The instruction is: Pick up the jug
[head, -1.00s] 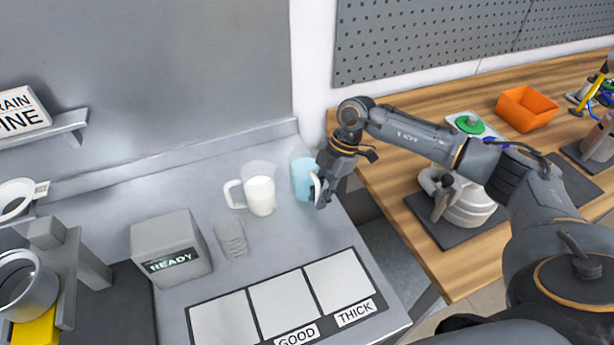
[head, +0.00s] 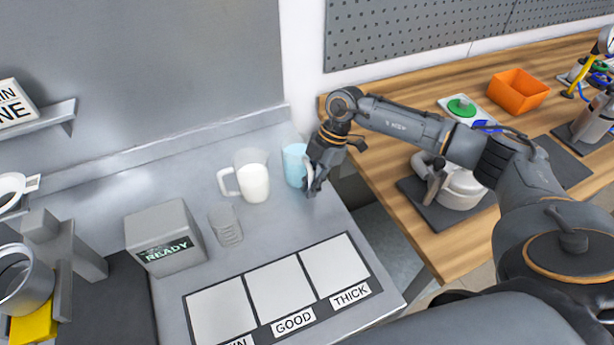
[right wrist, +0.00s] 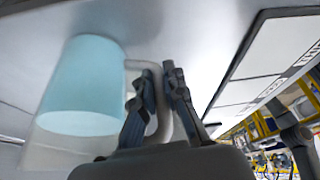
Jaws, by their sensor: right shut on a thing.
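A clear jug with light blue liquid (head: 293,166) stands at the right rear of the grey bench. Its pale handle points right, towards my right gripper (head: 314,186). In the right wrist view the blue liquid (right wrist: 84,88) fills the left side, and the jug's handle (right wrist: 152,125) runs between the fingers of my right gripper (right wrist: 157,88). The gripper is shut on this handle. I cannot tell whether the jug's base touches the bench. A second jug with white liquid (head: 255,183) stands just left, its handle pointing left. My left gripper is out of view.
Stacked clear cups (head: 226,226) and a grey READY box (head: 166,238) stand left of the jugs. A panel of pale squares (head: 280,291), with GOOD and THICK labels, lies in front. A wooden bench (head: 392,175) with an orange bin (head: 518,91) is at the right.

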